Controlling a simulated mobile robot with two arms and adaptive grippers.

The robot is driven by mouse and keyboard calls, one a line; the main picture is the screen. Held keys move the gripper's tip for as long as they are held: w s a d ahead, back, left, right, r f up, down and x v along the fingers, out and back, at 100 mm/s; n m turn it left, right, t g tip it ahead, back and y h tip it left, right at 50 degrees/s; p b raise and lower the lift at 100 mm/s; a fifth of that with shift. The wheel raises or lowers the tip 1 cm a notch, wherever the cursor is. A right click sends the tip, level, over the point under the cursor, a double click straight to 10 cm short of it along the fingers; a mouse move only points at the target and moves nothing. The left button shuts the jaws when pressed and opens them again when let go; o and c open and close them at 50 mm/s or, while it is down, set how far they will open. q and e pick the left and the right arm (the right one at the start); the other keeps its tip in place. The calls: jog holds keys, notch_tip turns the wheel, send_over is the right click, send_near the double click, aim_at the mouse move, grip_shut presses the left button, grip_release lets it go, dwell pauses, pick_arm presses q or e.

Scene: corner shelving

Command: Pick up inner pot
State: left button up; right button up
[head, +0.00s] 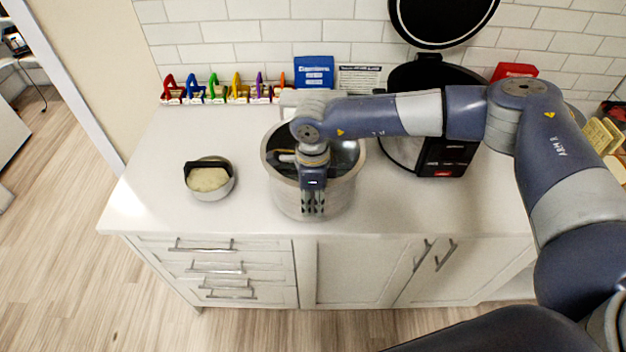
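The inner pot (283,194) is a large silver metal pot with a dark inside, standing upright on the white counter. My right gripper (313,209) points down at the near side of the pot, in front of its near wall in the picture. Its two fingers show side by side, but I cannot tell whether they are open, shut, or gripping the rim. The gripper and forearm hide part of the pot's rim and inside. My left gripper is not in view.
A black cooker (446,154) with its lid raised stands right of the pot. A small bowl (223,190) with pale contents and a dark handle-like piece sits left. Colourful clips (213,90) and a blue box (314,72) line the wall. The front-left counter is clear.

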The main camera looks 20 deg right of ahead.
grip_shut()
jog(key=shift+w+r, duration=0.1)
jog(key=shift+r, duration=0.05)
